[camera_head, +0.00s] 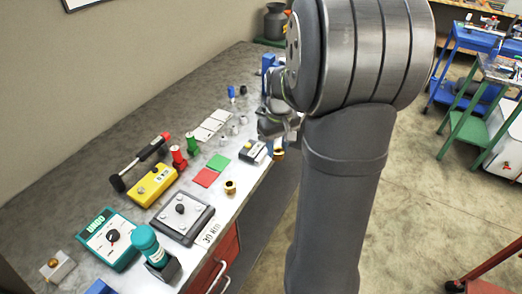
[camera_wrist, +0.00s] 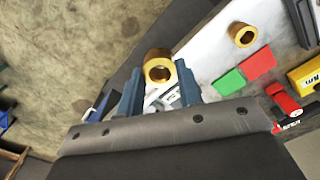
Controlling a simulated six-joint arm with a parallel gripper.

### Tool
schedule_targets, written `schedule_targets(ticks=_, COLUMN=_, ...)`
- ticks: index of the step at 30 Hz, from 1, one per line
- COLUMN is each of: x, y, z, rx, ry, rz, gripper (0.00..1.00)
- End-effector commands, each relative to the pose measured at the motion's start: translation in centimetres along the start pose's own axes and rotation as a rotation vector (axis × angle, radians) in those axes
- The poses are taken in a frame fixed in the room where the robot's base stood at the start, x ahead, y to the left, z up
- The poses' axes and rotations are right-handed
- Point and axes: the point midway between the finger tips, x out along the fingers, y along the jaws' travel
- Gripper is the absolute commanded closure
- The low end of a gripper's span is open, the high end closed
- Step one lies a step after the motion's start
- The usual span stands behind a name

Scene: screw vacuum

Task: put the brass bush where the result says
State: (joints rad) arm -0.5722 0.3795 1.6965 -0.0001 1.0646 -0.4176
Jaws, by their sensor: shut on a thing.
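My gripper (camera_wrist: 158,82) is shut on a brass bush (camera_wrist: 158,66), which sits between the tips of its two blue fingers. In the head view this bush (camera_head: 279,154) shows just below my wrist, by the bench's right edge; my arm hides the fingers there. A second brass bush (camera_head: 230,187) stands on the bench, and it also shows in the wrist view (camera_wrist: 243,35). A green square (camera_head: 219,163) and a red square (camera_head: 206,178) lie side by side near it. A small grey device (camera_head: 253,152) stands beside the held bush; its reading is too small to tell.
A red and a green cylinder (camera_head: 193,145), a yellow box (camera_head: 153,186), a hammer-like tool (camera_head: 142,162), a grey knob plate (camera_head: 181,216), a teal UNDO box (camera_head: 108,238) and a teal-capped bottle (camera_head: 148,246) stand along the bench. White cards (camera_head: 210,125) lie further back.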

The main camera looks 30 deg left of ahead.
Motion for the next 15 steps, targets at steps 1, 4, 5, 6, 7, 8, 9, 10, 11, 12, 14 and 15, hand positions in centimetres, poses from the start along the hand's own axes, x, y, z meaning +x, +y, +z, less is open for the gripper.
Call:
schedule_targets(ticks=1, x=-0.3, y=0.3, z=0.1, rx=0.0, ry=0.001, rz=0.0, gripper=0.95)
schedule_targets(ticks=4, x=-0.7, y=-0.1, z=-1.0, rx=-0.012, ry=0.0, rz=0.0, gripper=0.95)
schedule_targets(ticks=5, x=-0.8, y=-0.4, z=-1.7, rx=-0.018, ry=0.001, rz=0.0, gripper=0.95)
schedule_targets(ticks=6, x=-0.9, y=-0.8, z=-2.7, rx=-0.024, ry=0.0, rz=0.0, gripper=0.95)
schedule_targets(ticks=7, x=-1.0, y=-1.3, z=-3.5, rx=-0.03, ry=-0.001, rz=-0.001, gripper=0.95)
schedule_targets(ticks=8, x=-1.1, y=-1.7, z=-4.2, rx=-0.035, ry=0.0, rz=0.0, gripper=0.95)
schedule_targets(ticks=9, x=-1.1, y=-2.3, z=-5.2, rx=-0.042, ry=0.0, rz=0.0, gripper=0.95)
schedule_targets(ticks=10, x=-1.1, y=-2.7, z=-5.9, rx=-0.045, ry=0.0, rz=0.0, gripper=0.95)
schedule_targets(ticks=11, x=-1.2, y=-3.1, z=-6.5, rx=-0.049, ry=0.0, rz=0.0, gripper=0.95)
schedule_targets(ticks=12, x=-1.2, y=-3.6, z=-7.1, rx=-0.053, ry=-0.001, rz=-0.001, gripper=0.95)
schedule_targets(ticks=14, x=-1.2, y=-4.2, z=-8.0, rx=-0.056, ry=0.0, rz=0.0, gripper=0.95)
schedule_targets(ticks=15, x=-1.0, y=-4.7, z=-8.4, rx=-0.059, ry=-0.001, rz=-0.001, gripper=0.95)
